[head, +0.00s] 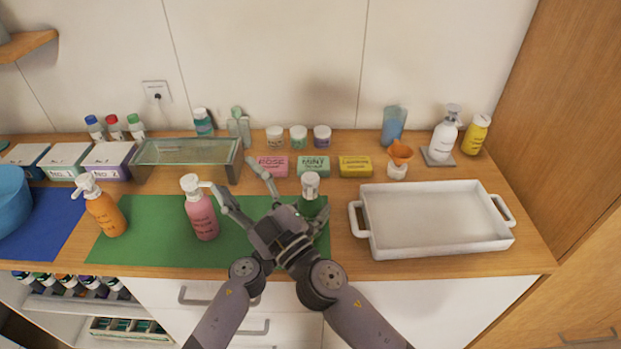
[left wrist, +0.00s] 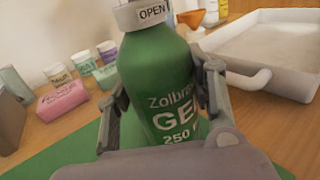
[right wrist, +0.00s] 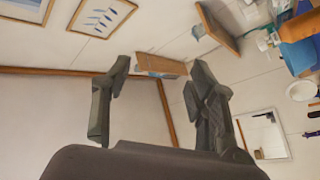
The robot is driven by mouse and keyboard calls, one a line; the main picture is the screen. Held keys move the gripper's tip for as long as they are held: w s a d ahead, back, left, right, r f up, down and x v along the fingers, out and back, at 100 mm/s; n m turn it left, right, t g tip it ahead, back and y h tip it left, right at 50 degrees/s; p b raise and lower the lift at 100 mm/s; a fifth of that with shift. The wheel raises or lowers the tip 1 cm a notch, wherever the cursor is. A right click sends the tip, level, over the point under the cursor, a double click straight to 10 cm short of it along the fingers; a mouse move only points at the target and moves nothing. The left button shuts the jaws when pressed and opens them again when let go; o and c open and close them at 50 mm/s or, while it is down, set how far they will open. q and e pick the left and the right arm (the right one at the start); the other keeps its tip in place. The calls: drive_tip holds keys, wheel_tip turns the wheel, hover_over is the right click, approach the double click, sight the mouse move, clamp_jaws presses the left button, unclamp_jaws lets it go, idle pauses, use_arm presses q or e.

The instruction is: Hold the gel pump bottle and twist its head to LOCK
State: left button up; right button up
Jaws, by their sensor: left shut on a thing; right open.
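The green gel pump bottle (head: 313,207) stands upright at the right end of the green mat (head: 150,243), its white pump head (head: 310,184) on top. The left wrist view shows its green body (left wrist: 152,70) and a white collar (left wrist: 150,13) reading OPEN; the spout is out of that frame. My left gripper (left wrist: 163,72) is shut around the bottle's body, one finger on each side. In the head view it is mostly hidden behind my right arm. My right gripper (head: 248,190) is open and empty, left of the bottle; the right wrist view shows nothing between its fingers (right wrist: 155,85).
A pink pump bottle (head: 202,215) and an orange one (head: 105,213) stand left on the mat. A white tray (head: 510,232) lies to the right. Rose, mint and yellow boxes (head: 355,167) line up behind the gel bottle. A glass-sided bin (head: 185,152) stands behind the mat.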

sight(312, 185)
use_arm(q)
drive_tip(key=shift+s, duration=0.1)
use_arm(e)
drive_tip(key=s+d+f+m+t+h, duration=0.1)
drive_tip(key=d+f+m+h, duration=0.3)
drive_tip(key=d+m+h, duration=0.25)
drive_tip(key=s+d+f+m+t+h, duration=0.1)
drive_tip(key=d+f+m+h, duration=0.4)
drive_tip(key=d+m, duration=0.25)
drive_tip(key=w, duration=0.4)
drive_tip(key=w+a, duration=0.1)
drive_tip(key=w, duration=0.7)
drive_tip(key=shift+w+a+r, duration=0.1)
drive_tip(key=shift+a+r, duration=0.1)
drive_tip(key=shift+a, duration=0.2)
drive_tip(key=shift+c, duration=0.3)
drive_tip(key=c, duration=1.1)
drive_tip(key=shift+c, duration=0.2)
